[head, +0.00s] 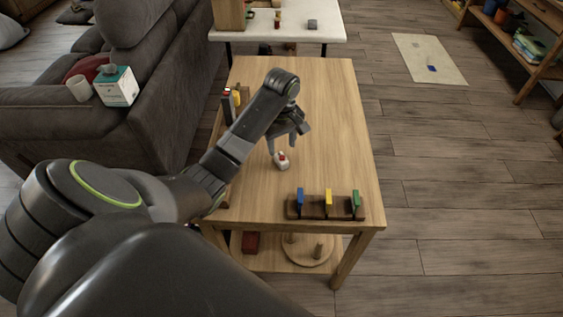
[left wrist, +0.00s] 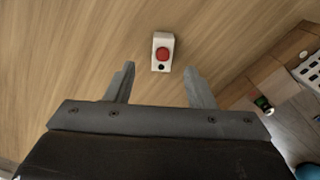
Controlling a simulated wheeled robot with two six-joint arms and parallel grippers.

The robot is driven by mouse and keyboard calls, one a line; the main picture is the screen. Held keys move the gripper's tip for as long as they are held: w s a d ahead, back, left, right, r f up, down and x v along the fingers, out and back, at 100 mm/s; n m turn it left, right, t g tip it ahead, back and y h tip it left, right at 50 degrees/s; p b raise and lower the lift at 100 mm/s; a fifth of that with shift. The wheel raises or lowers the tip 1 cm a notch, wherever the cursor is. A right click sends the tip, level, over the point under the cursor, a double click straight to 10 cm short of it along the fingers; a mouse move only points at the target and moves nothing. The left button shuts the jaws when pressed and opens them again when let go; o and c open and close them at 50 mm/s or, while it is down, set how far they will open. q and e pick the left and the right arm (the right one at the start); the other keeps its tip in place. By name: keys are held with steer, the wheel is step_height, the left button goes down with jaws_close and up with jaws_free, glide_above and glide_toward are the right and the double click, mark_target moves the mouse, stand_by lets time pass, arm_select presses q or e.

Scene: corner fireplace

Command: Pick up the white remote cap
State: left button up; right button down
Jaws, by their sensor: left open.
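The white remote cap (head: 282,163) is a small white block with a round red button. It sits on the wooden table (head: 330,120), right of the middle of my left arm. In the left wrist view the white remote cap (left wrist: 161,42) lies centred just beyond the fingertips, with a small black dot near its closer end. My left gripper (head: 281,146) is open and empty, pointing down close above the cap. In the left wrist view the open left gripper (left wrist: 159,69) has one finger on each side of the cap's line, not touching it. My right gripper is not in view.
A dark wooden rack (head: 316,212) with blue, yellow and green pieces stands at the table's near edge. Another rack with upright pieces (head: 237,97) stands at the left edge, beside the grey sofa (head: 160,95). The table's right and far parts are clear.

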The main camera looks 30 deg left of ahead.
mark_target(281, 155)
arm_select(q)
step_height(281, 155, down, 5)
steer(key=shift+s+f, duration=0.1)
steer(key=shift+s, duration=0.05)
steer(key=shift+d, duration=0.1)
steer(key=shift+c, duration=0.3)
steer(key=c, duration=0.9)
steer(key=shift+r, duration=0.6)
step_height(281, 155, up, 3)
steer(key=shift+r, duration=0.2)
step_height(281, 155, up, 4)
steer(key=p, duration=0.3)
steer(key=shift+r, duration=0.1)
steer(key=shift+r+p, duration=0.65)
steer(key=shift+p, duration=0.35)
